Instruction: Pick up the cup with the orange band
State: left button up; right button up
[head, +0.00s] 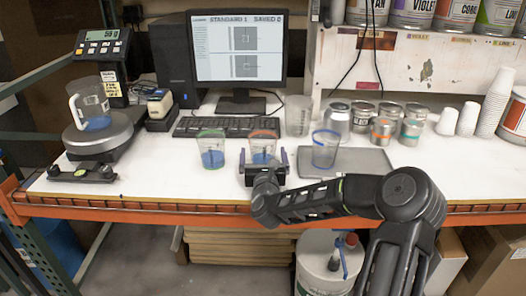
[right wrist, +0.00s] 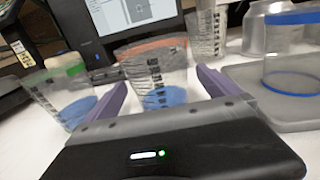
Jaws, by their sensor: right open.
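The cup with the orange band (head: 263,146) is clear, with blue liquid at the bottom, and stands upright on the white table. My right gripper (head: 264,158) is open, with its purple fingers on either side of the cup's near part. In the right wrist view the cup (right wrist: 156,72) shows between and beyond the open fingers (right wrist: 165,92). I cannot tell whether either finger touches it. My left gripper is not in view.
A cup with a green band (head: 211,150) stands close on the left. A cup with a blue band (head: 325,149) stands on a grey tray (head: 372,163) on the right. The keyboard (head: 226,127) lies behind. A clear jug (head: 92,104) sits on the scale (head: 99,136).

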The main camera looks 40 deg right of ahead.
jog(key=x, duration=0.4)
jog(key=shift+w+d+p, duration=0.1)
jog(key=shift+w+p, duration=0.1)
jog(key=shift+p, duration=0.15)
jog(key=c, duration=1.5)
